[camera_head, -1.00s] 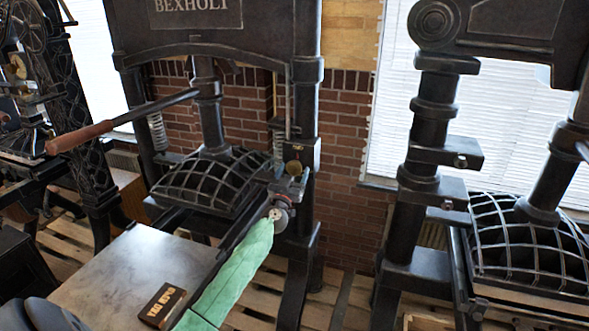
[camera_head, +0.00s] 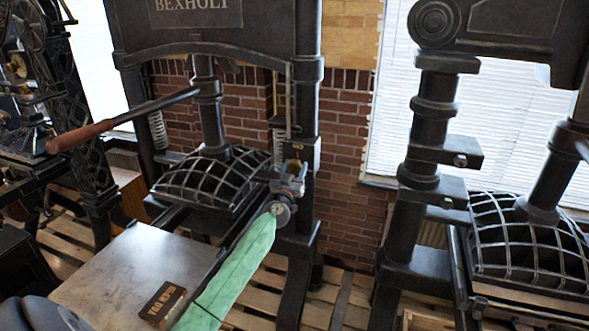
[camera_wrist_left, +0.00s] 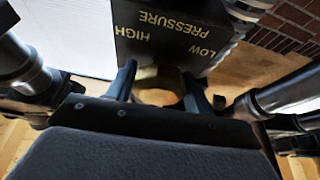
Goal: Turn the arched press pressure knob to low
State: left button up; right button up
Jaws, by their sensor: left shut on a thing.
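The arched press (camera_head: 215,55), dark iron with a BEXHOLT plate, stands in the middle of the head view. Its dark pressure box (camera_head: 301,151) is on the right upright. The brass pressure knob (camera_wrist_left: 150,76) shows in the left wrist view between my fingers, beside the box face (camera_wrist_left: 175,40) with upside-down HIGH, LOW and PRESSURE lettering. My left gripper (camera_wrist_left: 158,90) is shut on the knob, one finger on each side. In the head view the gripper (camera_head: 291,173) covers most of the knob. I cannot make out a pointer. My right gripper is out of view.
A second dark press (camera_head: 428,150) stands at the right and another at the far left. The arched press's long wooden-handled lever (camera_head: 82,136) reaches left. Pallet slats cover the floor.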

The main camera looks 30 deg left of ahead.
pick_arm(q)
jog(key=shift+n, duration=0.3)
jog(key=n+y, duration=0.1)
jog(key=n, duration=0.1)
jog(key=shift+n+g+y, duration=0.3)
jog(key=n+g+y, duration=0.1)
jog(key=n, duration=0.2)
jog(key=n+g+y, duration=0.1)
jog(key=n, duration=0.2)
jog(key=shift+d+y, duration=0.1)
jog(key=shift+y, duration=0.3)
jog(key=n+g, duration=0.1)
jog(key=n, duration=0.1)
jog(key=n+y, duration=0.1)
jog(key=n, duration=0.2)
jog(key=shift+g, duration=0.4)
jog(key=n+g, duration=0.1)
jog(key=n, duration=0.3)
jog(key=shift+r+g, duration=0.1)
jog(key=shift+g, duration=0.2)
jog(key=n+g, duration=0.1)
jog(key=n, duration=0.2)
jog(key=n+g, duration=0.1)
jog(key=n, duration=0.2)
jog(key=shift+h, duration=0.3)
jog(key=shift+n+g+h, duration=0.3)
jog(key=shift+n+h, duration=0.3)
jog(key=shift+n, duration=0.9)
